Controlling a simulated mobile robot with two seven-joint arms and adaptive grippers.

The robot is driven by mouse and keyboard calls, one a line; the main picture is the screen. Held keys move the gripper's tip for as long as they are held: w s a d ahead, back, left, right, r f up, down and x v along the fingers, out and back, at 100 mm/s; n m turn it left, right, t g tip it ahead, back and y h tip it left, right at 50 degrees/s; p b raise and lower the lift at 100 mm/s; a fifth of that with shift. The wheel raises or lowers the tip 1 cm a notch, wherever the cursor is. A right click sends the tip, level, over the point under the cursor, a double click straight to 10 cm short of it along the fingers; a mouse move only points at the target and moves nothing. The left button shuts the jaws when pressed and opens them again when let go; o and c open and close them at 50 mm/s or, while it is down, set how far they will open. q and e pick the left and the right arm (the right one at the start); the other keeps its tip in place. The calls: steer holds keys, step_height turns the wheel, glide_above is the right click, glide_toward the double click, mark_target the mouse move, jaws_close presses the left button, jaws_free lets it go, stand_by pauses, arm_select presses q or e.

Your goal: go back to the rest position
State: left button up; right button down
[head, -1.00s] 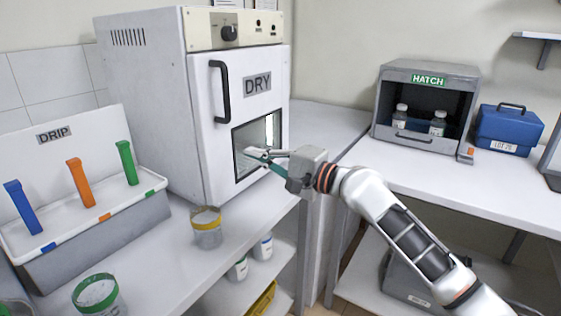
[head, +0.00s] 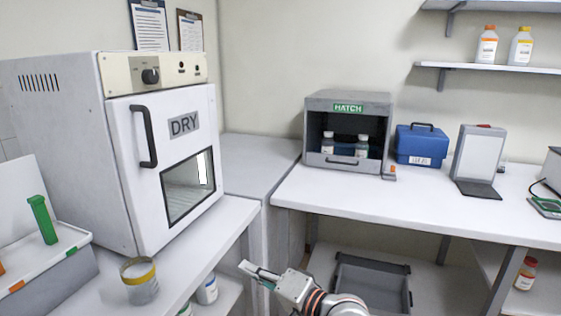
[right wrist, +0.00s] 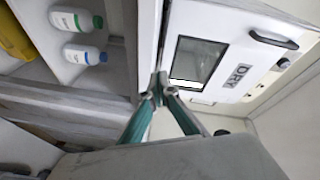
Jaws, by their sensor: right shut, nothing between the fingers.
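My right gripper (head: 262,275) is low in the middle of the head view, in front of the bench's right edge and below the dryer's window. Its fingers are together with nothing between them. In the right wrist view the two fingers (right wrist: 160,88) meet at their tips, pointing toward the bench edge and the dryer. The white DRY oven (head: 165,170) stands on the left bench with its door shut; it also shows in the right wrist view (right wrist: 235,60). My left gripper is not in view.
A yellow-rimmed jar (head: 140,285) stands near the left bench's edge. The grey HATCH box (head: 347,98) with two bottles, a blue case (head: 421,144) and a grey panel stand on the right bench (head: 430,210). White bottles (head: 207,290) sit on the shelf below.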

steer(key=s+d+f+t+h, duration=0.1)
steer(key=s+d+f+h, duration=0.1)
steer(key=d+f, duration=0.3)
steer(key=s+d+f+t+h, duration=0.1)
steer(key=s+d+f, duration=0.15)
steer(key=f, duration=0.45)
arm_select(q)
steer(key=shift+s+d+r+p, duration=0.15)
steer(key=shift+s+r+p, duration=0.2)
steer(key=shift+p, duration=0.4)
arm_select(e)
steer(key=s+d+f+n+g+h, duration=0.1)
steer(key=s+d+f+n+h, duration=0.2)
steer(key=s+d+f, duration=0.6)
steer(key=s+d+f+n+h, duration=0.4)
steer(key=s+d+f, duration=0.5)
steer(key=s, duration=0.6)
steer(key=d+h, duration=0.1)
steer(key=d, duration=0.1)
steer(key=shift+d+f+n+g, duration=0.25)
steer(key=shift+d+n+g, duration=0.05)
steer(key=shift+d+g, duration=0.1)
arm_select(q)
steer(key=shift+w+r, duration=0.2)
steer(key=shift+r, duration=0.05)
arm_select(e)
steer(key=shift+s, duration=0.1)
